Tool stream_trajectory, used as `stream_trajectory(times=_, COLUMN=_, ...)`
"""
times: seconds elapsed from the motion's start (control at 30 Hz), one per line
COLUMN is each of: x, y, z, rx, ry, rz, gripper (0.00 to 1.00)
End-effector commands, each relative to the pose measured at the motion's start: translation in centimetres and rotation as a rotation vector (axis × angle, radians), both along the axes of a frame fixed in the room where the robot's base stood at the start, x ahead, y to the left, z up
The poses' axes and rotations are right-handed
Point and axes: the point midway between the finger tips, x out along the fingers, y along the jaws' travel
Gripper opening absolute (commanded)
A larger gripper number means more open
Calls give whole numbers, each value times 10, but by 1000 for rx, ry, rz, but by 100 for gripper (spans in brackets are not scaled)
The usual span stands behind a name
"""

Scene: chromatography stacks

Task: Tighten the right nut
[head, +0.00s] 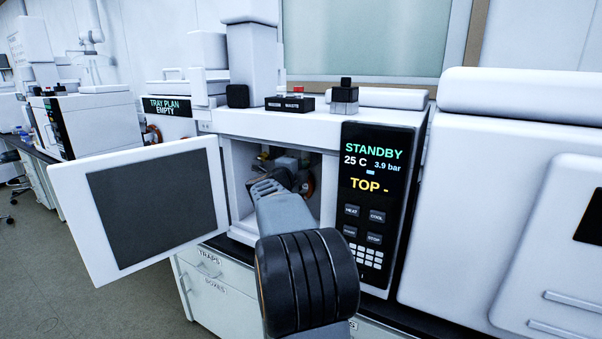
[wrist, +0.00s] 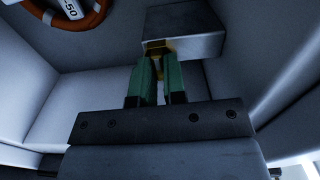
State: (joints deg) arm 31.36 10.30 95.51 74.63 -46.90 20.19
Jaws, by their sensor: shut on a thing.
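In the wrist view, a small brass-coloured nut (wrist: 156,46) sits at the lower edge of a grey metal block (wrist: 195,30). My gripper (wrist: 156,58) has two green fingers, which are shut on this nut from both sides. Only this one nut shows, so I cannot tell from the picture whether it is the right one. The fingers hide part of it. In the head view, my arm reaches into the open oven chamber (head: 241,178) and covers most of the gripper and the nut.
A brown-orange coil (wrist: 92,20) with a white "-50" label is at upper left in the wrist view. Pale chamber walls are close on both sides. The oven door (head: 213,190) stands open to the left. The control panel (head: 376,240) reads STANDBY, 25 C, 3.9 bar, TOP -.

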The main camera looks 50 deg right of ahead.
Motion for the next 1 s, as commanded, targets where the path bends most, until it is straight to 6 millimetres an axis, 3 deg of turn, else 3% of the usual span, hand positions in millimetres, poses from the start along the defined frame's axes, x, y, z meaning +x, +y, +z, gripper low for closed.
stream_trajectory(times=0.67, x=0, y=0, z=-1, rx=12, ry=-46, rz=0, gripper=0)
stream_trajectory(times=0.7, x=0, y=0, z=-1, rx=12, ry=-46, rz=0, gripper=16)
stream_trajectory(times=0.93, x=0, y=0, z=0, rx=12, ry=-44, rz=0, gripper=37)
stream_trajectory(times=1.0, x=0, y=0, z=0, rx=11, ry=-45, rz=0, gripper=37)
